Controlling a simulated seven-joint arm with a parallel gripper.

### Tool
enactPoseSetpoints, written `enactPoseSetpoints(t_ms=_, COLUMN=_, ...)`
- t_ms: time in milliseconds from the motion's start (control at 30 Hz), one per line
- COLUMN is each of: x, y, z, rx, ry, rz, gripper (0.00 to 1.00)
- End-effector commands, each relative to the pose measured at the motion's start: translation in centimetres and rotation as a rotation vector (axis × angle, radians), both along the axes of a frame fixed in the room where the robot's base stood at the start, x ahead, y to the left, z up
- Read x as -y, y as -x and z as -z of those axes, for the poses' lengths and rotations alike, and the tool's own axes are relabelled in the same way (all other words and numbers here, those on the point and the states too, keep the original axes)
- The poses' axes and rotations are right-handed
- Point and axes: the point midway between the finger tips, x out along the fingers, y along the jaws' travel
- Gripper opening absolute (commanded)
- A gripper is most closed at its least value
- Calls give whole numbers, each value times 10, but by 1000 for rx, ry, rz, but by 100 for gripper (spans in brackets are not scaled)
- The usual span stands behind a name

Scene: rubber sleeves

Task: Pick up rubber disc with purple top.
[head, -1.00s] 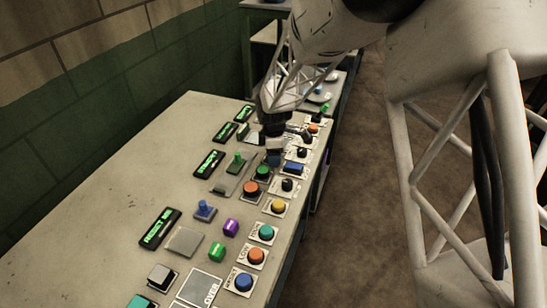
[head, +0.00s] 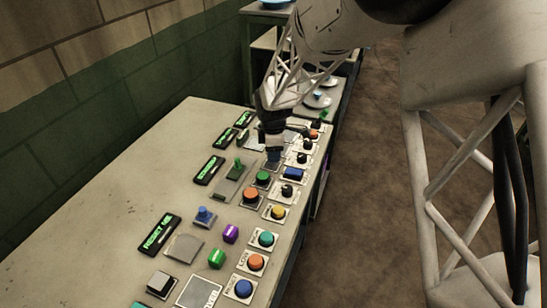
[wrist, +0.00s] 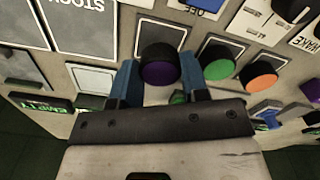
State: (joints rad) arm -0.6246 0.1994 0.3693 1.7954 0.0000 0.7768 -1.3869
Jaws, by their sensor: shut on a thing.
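In the wrist view, the rubber disc with the purple top (wrist: 160,70) is dark-sided and sits between the two blue fingers of my gripper (wrist: 158,77). The fingers are shut on it from its left and right sides. A dark square plate (wrist: 158,36) shows just beyond it; I cannot tell whether the disc is clear of its seat. In the head view, my gripper (head: 272,158) points down at the far part of the panel table, and the purple disc is hidden there.
A green disc (wrist: 218,68) and an orange disc (wrist: 258,77) stand close to the right in the wrist view. The table (head: 110,215) carries several buttons, knobs and display boxes, including an orange button (head: 250,195). Its left side is bare, beside the wall.

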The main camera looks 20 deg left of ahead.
Motion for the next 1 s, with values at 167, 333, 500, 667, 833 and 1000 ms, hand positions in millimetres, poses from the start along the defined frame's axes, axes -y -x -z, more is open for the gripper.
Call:
enactPoseSetpoints(t_ms=167, x=11, y=15, z=-6, rx=0, ry=0, rz=0, gripper=18)
enactPoseSetpoints(t_ms=333, x=25, y=35, z=-9, rx=0, ry=0, rz=0, gripper=18)
enactPoseSetpoints(t_ms=500, x=40, y=57, z=-11, rx=0, ry=0, rz=0, gripper=18)
enactPoseSetpoints(t_ms=667, x=55, y=79, z=-14, rx=0, ry=0, rz=0, gripper=18)
enactPoseSetpoints(t_ms=833, x=69, y=99, z=-16, rx=-1, ry=0, rz=0, gripper=18)
enactPoseSetpoints(t_ms=1000, x=80, y=115, z=-17, rx=-1, ry=0, rz=0, gripper=18)
